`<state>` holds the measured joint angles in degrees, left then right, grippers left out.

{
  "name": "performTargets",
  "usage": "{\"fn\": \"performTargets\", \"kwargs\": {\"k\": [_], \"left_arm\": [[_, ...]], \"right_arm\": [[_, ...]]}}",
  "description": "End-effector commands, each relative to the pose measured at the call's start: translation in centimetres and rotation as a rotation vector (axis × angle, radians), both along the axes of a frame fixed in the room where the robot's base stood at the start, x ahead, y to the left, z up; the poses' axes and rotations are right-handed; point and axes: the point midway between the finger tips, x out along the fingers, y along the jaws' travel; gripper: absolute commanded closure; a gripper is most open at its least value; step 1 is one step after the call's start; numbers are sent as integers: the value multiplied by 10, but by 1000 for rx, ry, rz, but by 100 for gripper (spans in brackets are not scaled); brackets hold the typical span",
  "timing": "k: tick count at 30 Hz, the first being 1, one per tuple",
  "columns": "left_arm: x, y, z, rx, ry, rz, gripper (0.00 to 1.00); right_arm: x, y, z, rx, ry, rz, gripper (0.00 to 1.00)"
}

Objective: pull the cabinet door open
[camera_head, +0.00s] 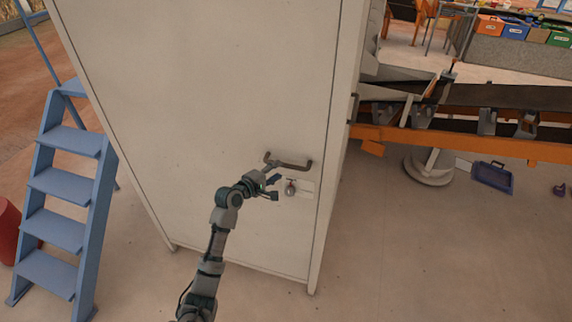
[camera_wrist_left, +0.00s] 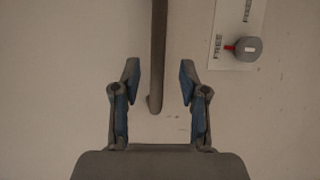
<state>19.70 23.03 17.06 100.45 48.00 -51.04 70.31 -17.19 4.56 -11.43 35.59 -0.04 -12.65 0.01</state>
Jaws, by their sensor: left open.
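The cabinet door (camera_head: 205,110) is a large pale grey panel and looks shut. A dark bar handle (camera_head: 290,165) sits near its right edge; the left wrist view shows the handle (camera_wrist_left: 159,50) running up from between the fingertips. Beside it is a round knob (camera_head: 290,188) on a white plate, marked "FREE" in the left wrist view (camera_wrist_left: 245,48). My left gripper (camera_head: 275,187) is at the handle's left end. It is open, with one finger on each side of the handle's end (camera_wrist_left: 160,80) as seen from the wrist, and no grip on it. My right gripper is not in view.
A blue step ladder (camera_head: 68,185) stands left of the cabinet, with a red round object (camera_head: 8,230) at the far left edge. An orange-framed conveyor (camera_head: 460,142) stands to the right.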

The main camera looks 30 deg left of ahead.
Motion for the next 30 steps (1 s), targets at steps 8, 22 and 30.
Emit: {"fn": "performTargets", "kwargs": {"k": [8, 22, 30], "left_arm": [[45, -9, -8, 1, 0, 0, 57], [55, -9, -11, 1, 0, 0, 67], [55, -9, -12, 1, 2, 1, 100]], "right_arm": [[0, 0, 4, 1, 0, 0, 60], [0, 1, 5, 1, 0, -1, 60], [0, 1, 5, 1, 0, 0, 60]]}}
